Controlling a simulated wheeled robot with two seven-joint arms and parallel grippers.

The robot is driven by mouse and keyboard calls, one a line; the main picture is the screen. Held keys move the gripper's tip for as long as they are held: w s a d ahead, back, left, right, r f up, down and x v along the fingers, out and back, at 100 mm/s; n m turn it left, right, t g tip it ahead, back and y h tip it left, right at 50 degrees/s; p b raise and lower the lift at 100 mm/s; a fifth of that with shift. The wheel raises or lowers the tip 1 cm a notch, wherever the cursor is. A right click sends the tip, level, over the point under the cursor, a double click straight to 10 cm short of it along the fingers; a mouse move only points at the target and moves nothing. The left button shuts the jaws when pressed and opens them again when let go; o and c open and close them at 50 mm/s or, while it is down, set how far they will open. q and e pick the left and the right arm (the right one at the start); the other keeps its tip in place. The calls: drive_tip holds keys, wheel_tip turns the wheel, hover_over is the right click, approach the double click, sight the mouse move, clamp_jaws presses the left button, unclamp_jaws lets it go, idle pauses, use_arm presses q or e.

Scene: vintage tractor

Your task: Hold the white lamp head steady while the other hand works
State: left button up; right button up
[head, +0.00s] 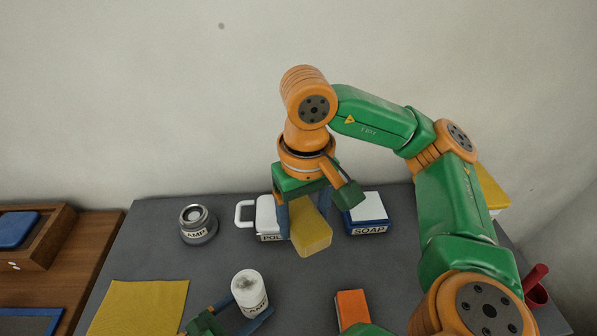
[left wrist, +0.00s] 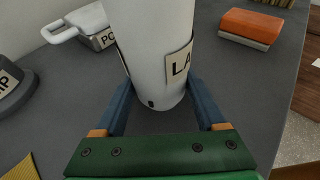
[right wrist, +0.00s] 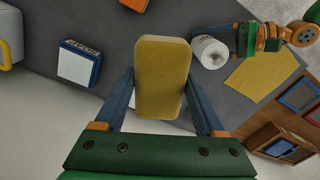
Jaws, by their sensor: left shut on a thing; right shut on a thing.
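The white lamp head (head: 250,287), a labelled cylinder, stands upright at the front of the grey table. My left gripper (left wrist: 160,98) is shut on it, with one blue finger on each side. The lamp head also shows in the right wrist view (right wrist: 209,52). My right gripper (head: 305,222) is shut on a yellow sponge block (head: 312,238) and holds it above the table, behind and to the right of the lamp head. The sponge fills the middle of the right wrist view (right wrist: 162,75) and appears apart from the lamp head.
A grey lamp base (head: 199,230) stands at the back left. A white handled container (head: 244,214) and a blue-and-white soap box (head: 368,212) stand at the back. An orange-and-white block (head: 352,307) lies front right, a yellow cloth (head: 140,305) front left. A red-handled item (head: 536,280) is far right.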

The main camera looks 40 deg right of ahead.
hover_over(250, 295)
drive_tip(key=s, duration=0.1)
drive_tip(key=f, duration=0.2)
drive_tip(key=shift+a+f, duration=0.1)
drive_tip(key=shift+f, duration=2.45)
drive_tip(key=shift+w+f, duration=0.25)
drive_tip(key=shift+f, duration=0.4)
drive_tip(key=shift+w+f, duration=0.25)
drive_tip(key=shift+f, duration=0.35)
drive_tip(key=shift+c, duration=1.3)
drive_tip(key=shift+w+d, duration=0.2)
drive_tip(key=shift+w, duration=0.6)
drive_tip(key=shift+w+d, duration=0.2)
drive_tip(key=shift+w, duration=0.65)
drive_tip(key=shift+w+d, duration=0.2)
drive_tip(key=shift+w, duration=0.6)
drive_tip(key=shift+s+a, duration=0.2)
drive_tip(key=shift+s, duration=0.8)
drive_tip(key=shift+s+a, duration=0.2)
drive_tip(key=shift+s, duration=0.85)
drive_tip(key=shift+s+a, duration=0.2)
drive_tip(key=shift+s, duration=0.8)
wheel_tip(250, 295, up, 8)
